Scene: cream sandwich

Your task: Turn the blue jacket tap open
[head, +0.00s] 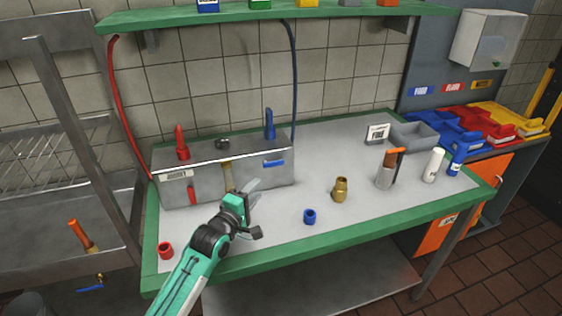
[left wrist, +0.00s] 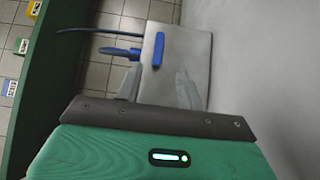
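The blue jacket tap is a short blue bar handle (head: 274,163) on the right front of a grey metal box (head: 225,178). The handle lies level in the head view. It also shows in the left wrist view (left wrist: 157,51), ahead of my fingers and near the middle. My left gripper (head: 250,189) is in front of the box, left of and below the handle. Its two pale fingers are apart with nothing between them in the left wrist view (left wrist: 158,88). The handle looks clear of the fingers. My right gripper is not in view.
A blue fitting (head: 269,125) and a red fitting (head: 182,143) stand on the box. A red handle (head: 191,191) is at its left front. A brass fitting (head: 341,190), blue cap (head: 309,216) and red cap (head: 166,250) stand on the bench. A green shelf (head: 270,14) hangs above.

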